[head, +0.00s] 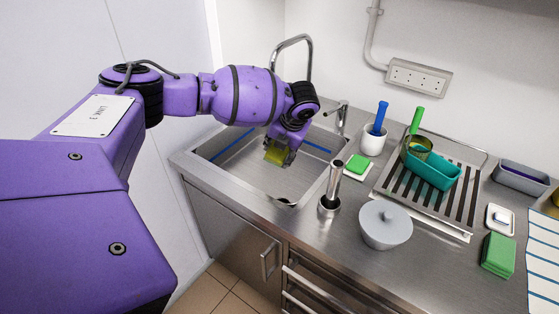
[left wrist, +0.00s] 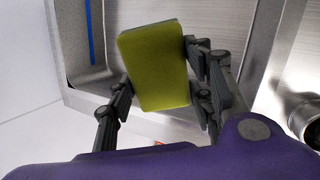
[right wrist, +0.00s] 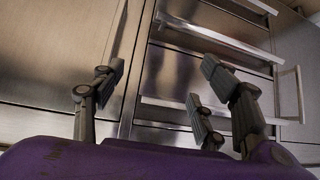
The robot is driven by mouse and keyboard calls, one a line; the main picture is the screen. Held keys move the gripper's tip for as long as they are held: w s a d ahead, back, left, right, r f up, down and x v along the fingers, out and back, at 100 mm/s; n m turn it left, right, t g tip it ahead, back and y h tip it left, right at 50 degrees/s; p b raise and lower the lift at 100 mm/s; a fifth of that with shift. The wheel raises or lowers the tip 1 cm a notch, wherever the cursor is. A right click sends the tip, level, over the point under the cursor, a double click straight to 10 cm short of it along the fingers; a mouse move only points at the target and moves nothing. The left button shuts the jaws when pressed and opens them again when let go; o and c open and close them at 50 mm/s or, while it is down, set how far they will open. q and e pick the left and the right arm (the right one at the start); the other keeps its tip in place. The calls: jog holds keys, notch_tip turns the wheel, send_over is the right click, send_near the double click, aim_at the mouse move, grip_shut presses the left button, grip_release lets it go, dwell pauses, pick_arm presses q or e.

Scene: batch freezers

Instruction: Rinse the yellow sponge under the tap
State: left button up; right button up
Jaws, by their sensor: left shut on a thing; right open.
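The yellow sponge (head: 277,152) is held by my left gripper (head: 279,155) over the sink basin (head: 240,165) in the head view. In the left wrist view the sponge (left wrist: 155,66) sits between the fingers of my left gripper (left wrist: 160,85), which is shut on it. The tap (head: 308,48) has a tall curved spout behind the sink, partly hidden by my left arm; a lever (head: 342,115) stands to its right. I cannot tell whether water runs. My right gripper (right wrist: 160,92) is open and empty in front of the steel drawers, outside the head view.
A drying rack (head: 424,205) holds a teal container (head: 433,170). Drawer handles (right wrist: 215,38) are near my right gripper.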

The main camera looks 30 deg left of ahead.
pick_arm(q)
notch_tip(320, 180, down, 4)
jog(key=shift+m+t, duration=0.5)
jog(key=shift+m, duration=0.5)
jog(key=shift+w+f, duration=0.2)
jog(key=w+a+f+b, duration=0.2)
jog(key=w+a+b, duration=0.3)
jog(key=w+a, duration=0.3)
jog(key=a, duration=0.2)
jog(key=shift+w+a+f+b, duration=0.3)
jog(key=shift+w+f+b, duration=0.05)
jog(key=shift+w+b, duration=0.05)
pick_arm(e)
jog(key=s+d+f, duration=0.2)
jog(key=s+f, duration=0.1)
jog(key=f, duration=0.2)
jog(key=shift+f+g, duration=0.4)
